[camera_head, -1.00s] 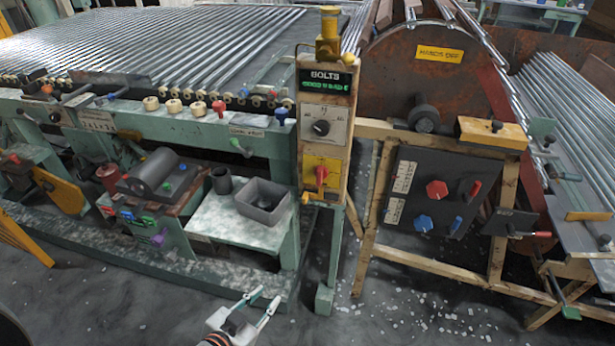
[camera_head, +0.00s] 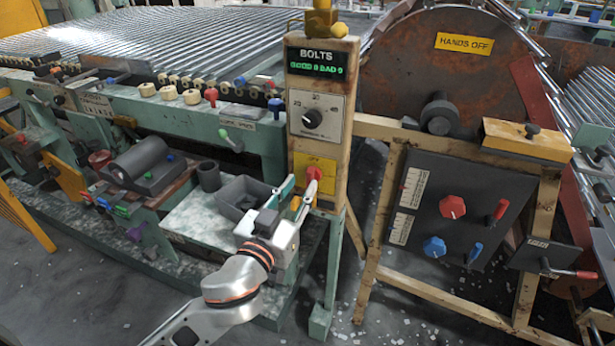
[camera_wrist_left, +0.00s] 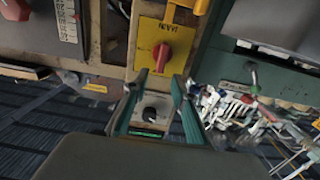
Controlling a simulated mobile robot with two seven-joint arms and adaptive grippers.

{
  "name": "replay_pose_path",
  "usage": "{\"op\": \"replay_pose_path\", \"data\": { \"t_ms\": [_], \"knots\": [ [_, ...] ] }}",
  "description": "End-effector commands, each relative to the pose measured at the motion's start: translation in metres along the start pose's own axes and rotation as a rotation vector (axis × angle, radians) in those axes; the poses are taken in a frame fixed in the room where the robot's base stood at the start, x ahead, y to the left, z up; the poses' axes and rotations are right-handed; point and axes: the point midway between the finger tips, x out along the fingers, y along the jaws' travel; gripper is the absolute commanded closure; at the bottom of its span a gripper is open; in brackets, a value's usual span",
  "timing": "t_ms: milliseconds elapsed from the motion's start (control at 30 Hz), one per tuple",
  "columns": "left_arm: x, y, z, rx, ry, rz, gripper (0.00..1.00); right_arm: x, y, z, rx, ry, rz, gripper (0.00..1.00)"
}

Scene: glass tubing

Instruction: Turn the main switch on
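The main switch is a red rotary knob (camera_head: 315,173) on a yellow plate (camera_head: 302,162), low on the wooden post under the dial. In the left wrist view the knob (camera_wrist_left: 161,55) shows its handle upright in the picture, on the plate marked MAIN. My left gripper (camera_head: 298,190) is just in front of the plate, to the lower left of the knob, and partly covers the plate. In the left wrist view its two fingers (camera_wrist_left: 157,84) are apart with nothing between them, and the knob lies just beyond the tips. My right gripper is not in view.
Above the switch are a dial (camera_head: 313,118) and a green-lit BOLTS display (camera_head: 317,67). A dark panel (camera_head: 450,225) with red and blue knobs stands to the right. A grey bin (camera_head: 245,196) sits on the bench left of the post, close to my left arm.

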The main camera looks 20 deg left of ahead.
Motion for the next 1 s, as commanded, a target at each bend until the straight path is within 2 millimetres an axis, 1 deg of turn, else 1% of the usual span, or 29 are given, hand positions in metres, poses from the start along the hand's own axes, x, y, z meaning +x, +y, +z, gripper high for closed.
{"op": "replay_pose_path", "data": {
  "t_ms": [33, 100, 300, 500, 733, 767, 800, 833, 867, 1000],
  "knots": [
    [0.008, 0.0, 0.001, 0.002, 0.0, 0.0, 0.74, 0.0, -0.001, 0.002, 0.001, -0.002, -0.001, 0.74],
    [0.018, -0.001, 0.001, 0.004, -0.001, -0.001, 0.74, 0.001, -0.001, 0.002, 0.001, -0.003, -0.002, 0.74],
    [0.039, 0.0, 0.002, 0.002, -0.003, 0.001, 0.74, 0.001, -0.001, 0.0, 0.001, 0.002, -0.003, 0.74],
    [0.048, 0.0, 0.002, 0.001, -0.003, 0.0, 0.74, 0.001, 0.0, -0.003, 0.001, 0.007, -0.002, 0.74],
    [0.048, 0.0, 0.002, 0.0, -0.003, 0.0, 0.74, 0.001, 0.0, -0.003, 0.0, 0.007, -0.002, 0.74],
    [0.048, 0.0, 0.002, 0.0, -0.003, 0.0, 0.76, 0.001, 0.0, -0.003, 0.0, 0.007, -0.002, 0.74],
    [0.048, 0.0, 0.002, 0.0, -0.003, 0.0, 0.87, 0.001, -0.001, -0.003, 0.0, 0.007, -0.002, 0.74],
    [0.048, 0.0, 0.002, 0.0, -0.003, 0.0, 0.94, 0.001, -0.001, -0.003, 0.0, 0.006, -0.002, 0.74],
    [0.048, 0.0, 0.002, 0.0, -0.003, 0.001, 1.0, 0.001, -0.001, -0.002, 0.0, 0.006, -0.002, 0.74],
    [0.048, 0.0, 0.002, 0.001, -0.003, 0.001, 1.0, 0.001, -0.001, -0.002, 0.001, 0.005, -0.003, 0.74]
  ]
}}
